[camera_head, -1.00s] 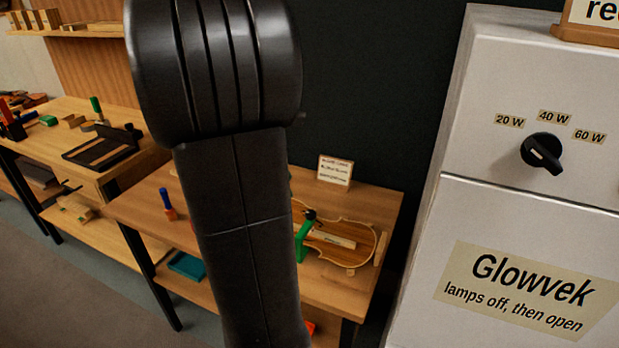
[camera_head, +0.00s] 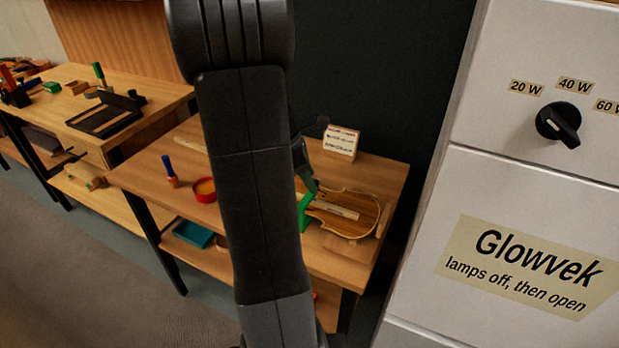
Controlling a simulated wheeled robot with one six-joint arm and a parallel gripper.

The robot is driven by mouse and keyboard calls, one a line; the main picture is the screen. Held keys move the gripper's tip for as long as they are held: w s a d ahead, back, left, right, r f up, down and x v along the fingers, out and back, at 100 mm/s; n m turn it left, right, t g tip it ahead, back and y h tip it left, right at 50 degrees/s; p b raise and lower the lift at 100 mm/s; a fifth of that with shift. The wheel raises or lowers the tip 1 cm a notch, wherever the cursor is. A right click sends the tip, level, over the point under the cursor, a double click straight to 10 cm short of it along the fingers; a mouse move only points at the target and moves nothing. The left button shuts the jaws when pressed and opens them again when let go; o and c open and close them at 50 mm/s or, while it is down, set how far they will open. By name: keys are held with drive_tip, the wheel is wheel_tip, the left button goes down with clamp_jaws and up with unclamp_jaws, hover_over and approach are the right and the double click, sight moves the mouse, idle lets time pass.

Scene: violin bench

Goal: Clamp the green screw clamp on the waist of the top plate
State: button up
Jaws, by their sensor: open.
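The violin top plate (camera_head: 352,207) lies flat on the wooden bench, with a pale bar along its middle. Its left part is hidden behind my arm. The green screw clamp (camera_head: 305,212) stands upright at the visible left part of the plate, near the waist. My arm covers part of it, so I cannot tell whether it grips the plate. My gripper (camera_head: 302,162) shows only in part, as dark pieces beside my arm, just above the clamp's top. It is open; its fingertips are not clear, and I cannot tell whether it touches the clamp.
A small sign block (camera_head: 341,142) stands at the back of the bench. A red round dish (camera_head: 204,189) and a blue-handled tool (camera_head: 170,171) are on its left. A teal box (camera_head: 193,234) lies on the shelf below. A white cabinet (camera_head: 520,190) rises close on the right.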

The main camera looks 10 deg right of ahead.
drive_tip(key=shift+d+f, duration=0.15)
drive_tip(key=shift+f, duration=0.25)
drive_tip(key=shift+c, duration=0.4)
drive_tip(key=c, duration=0.9)
drive_tip(key=shift+c, duration=0.2)
